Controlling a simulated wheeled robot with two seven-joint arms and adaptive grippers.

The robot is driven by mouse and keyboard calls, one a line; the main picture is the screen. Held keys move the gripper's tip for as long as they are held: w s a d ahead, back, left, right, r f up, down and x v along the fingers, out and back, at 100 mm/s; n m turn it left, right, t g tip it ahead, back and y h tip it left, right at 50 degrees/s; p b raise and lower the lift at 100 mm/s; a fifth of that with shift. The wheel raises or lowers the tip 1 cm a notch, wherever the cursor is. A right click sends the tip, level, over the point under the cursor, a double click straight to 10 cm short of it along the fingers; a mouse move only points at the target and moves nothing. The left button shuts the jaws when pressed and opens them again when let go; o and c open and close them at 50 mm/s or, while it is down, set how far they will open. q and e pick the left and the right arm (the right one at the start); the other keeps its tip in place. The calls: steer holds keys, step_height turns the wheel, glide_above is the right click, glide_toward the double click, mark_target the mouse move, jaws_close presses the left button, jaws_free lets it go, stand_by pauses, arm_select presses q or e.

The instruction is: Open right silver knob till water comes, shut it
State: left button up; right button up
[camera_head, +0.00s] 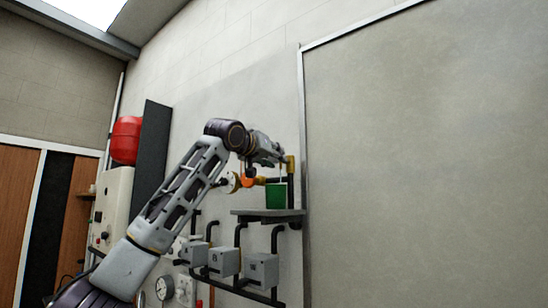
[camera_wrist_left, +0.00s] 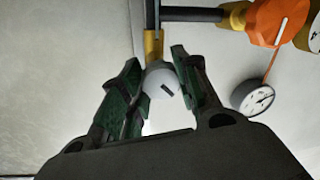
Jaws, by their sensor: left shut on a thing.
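The silver knob (camera_wrist_left: 163,82) sits on a brass fitting (camera_wrist_left: 153,46) in the left wrist view, with a dark slot mark on its face. My left gripper (camera_wrist_left: 168,84) is shut on this knob, one dark green finger on each side. In the head view, my left gripper (camera_head: 270,156) reaches the brass fitting (camera_head: 290,166) at the right end of the pipework and hides the knob. A thin pale vertical streak shows above the green container (camera_head: 276,195); it is too small to tell if it is water. My right gripper is not in view.
The green container stands on a small grey shelf (camera_head: 246,212). An orange valve part (camera_wrist_left: 278,22) and a round gauge (camera_wrist_left: 252,98) are close to my left gripper. Grey boxes (camera_head: 262,269) on black pipes hang below. A red tank (camera_head: 126,139) is at the left.

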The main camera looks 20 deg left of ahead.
arm_select(q)
steer(key=shift+r+n, duration=0.1)
steer(key=shift+n, duration=0.2)
steer(key=n, duration=0.3)
steer(key=shift+p, duration=0.3)
steer(key=shift+a+n+g+h, duration=0.1)
steer(key=shift+n+g+h, duration=0.3)
steer(key=shift+n, duration=2.1)
steer(key=o, duration=1)
steer(key=shift+a, duration=0.1)
steer(key=shift+s, duration=0.1)
steer(key=shift+v, duration=5.9)
